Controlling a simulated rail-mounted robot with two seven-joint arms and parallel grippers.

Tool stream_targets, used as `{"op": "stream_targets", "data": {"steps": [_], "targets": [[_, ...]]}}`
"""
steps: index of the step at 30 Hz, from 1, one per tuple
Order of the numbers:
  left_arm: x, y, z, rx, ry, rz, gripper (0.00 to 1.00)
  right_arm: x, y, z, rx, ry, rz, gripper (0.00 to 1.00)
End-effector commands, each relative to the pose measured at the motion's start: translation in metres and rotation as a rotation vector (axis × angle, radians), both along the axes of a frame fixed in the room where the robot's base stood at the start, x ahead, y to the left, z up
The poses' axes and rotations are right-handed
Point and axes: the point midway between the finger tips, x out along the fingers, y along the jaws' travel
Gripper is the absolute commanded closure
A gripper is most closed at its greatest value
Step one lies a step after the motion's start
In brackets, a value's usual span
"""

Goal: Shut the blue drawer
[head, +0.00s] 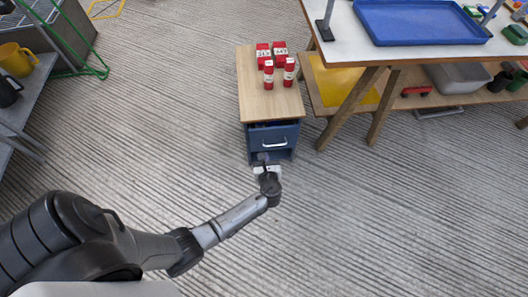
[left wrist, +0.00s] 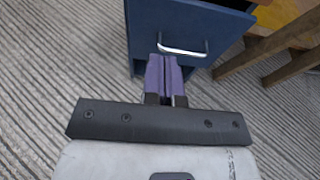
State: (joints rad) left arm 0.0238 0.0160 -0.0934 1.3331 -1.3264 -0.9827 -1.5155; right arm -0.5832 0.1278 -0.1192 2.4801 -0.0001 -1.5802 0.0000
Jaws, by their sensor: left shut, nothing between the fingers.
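The blue drawer (head: 273,139) is in a small cabinet with a wooden top (head: 258,92). It stands partly out from under the top, with a dark gap behind its front's upper edge. Its silver handle (head: 275,143) faces me. My left gripper (head: 264,160) is at the lower part of the drawer front, below the handle. In the left wrist view, the purple fingers of my left gripper (left wrist: 166,62) are shut and empty, with their tips close to the left end of the handle (left wrist: 183,51) on the blue front (left wrist: 185,22). I cannot tell whether they touch it. My right gripper is not in view.
Red boxes (head: 264,54) and red bottles (head: 268,74) stand on the cabinet top. A workbench (head: 410,52) with a blue tray (head: 420,22) is at the right, its wooden legs near the cabinet. The carpet left of the cabinet is clear.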

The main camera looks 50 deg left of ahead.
Motion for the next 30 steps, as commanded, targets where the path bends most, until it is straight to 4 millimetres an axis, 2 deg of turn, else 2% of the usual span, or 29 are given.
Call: {"op": "stream_targets", "data": {"steps": [1,12,18,24,30], "targets": [[0.005,0.007,-0.007,0.001,-0.002,0.001,1.0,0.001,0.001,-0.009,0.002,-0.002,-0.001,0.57],[0.045,0.059,-0.028,-0.001,-0.004,0.001,1.0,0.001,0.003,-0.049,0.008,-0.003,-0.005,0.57],[0.061,0.081,-0.028,0.0,-0.006,0.001,1.0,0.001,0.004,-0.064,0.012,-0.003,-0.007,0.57],[0.07,0.093,-0.027,-0.002,-0.004,0.001,1.0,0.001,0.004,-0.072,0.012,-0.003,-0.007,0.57],[0.073,0.097,-0.025,-0.001,-0.004,0.001,1.0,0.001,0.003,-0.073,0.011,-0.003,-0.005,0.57]]}}
